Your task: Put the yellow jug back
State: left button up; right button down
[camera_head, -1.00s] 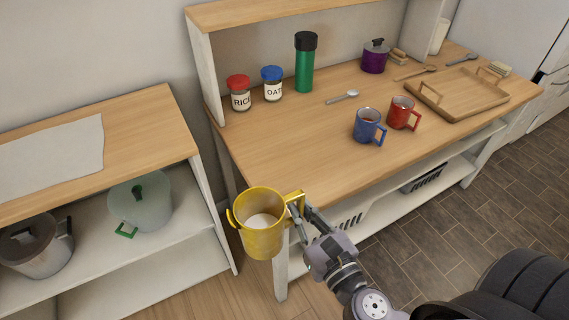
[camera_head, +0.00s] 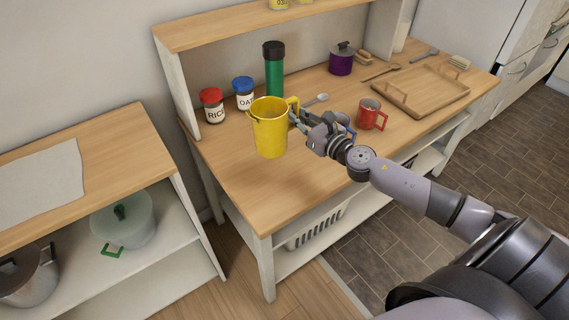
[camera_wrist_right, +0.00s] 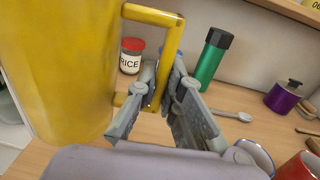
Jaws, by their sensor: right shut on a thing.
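The yellow jug (camera_head: 270,132) is upright at the front left part of the wooden worktop (camera_head: 222,160) in the head view. I cannot tell whether its base touches the top. My right gripper (camera_head: 300,120) is shut on the jug's handle, on the jug's right side. In the right wrist view the jug (camera_wrist_right: 60,70) fills the left, and the fingers (camera_wrist_right: 160,95) are around the lower part of the handle (camera_wrist_right: 155,15). My left gripper is not in view.
A RICE jar (camera_head: 213,108), an oat jar (camera_head: 244,95) and a green flask (camera_head: 273,72) stand behind the jug. A red mug (camera_head: 370,115) is to the right, with a blue mug (camera_head: 343,120) partly hidden by my gripper. A wooden tray (camera_head: 440,100) lies farther right.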

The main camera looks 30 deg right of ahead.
jog(key=w+d+r+h, duration=0.1)
jog(key=w+d+r, duration=0.2)
jog(key=d+r, duration=0.2)
jog(key=shift+m, duration=0.4)
jog(key=shift+d+f+b, duration=0.2)
jog(key=shift+f+b, duration=1.25)
jog(key=shift+f, duration=1.8)
jog(key=shift+d+f+b, duration=0.15)
jog(key=shift+f+b, duration=1.25)
jog(key=shift+f, duration=1.8)
jog(key=shift+d+f+b, duration=0.2)
jog(key=shift+f+b, duration=1.25)
jog(key=shift+f, duration=1.8)
jog(key=shift+s, duration=0.1)
jog(key=c, duration=2.1)
grip_release()
jog(key=shift+f, duration=0.15)
jog(key=shift+c, duration=0.2)
jog(key=o, duration=0.4)
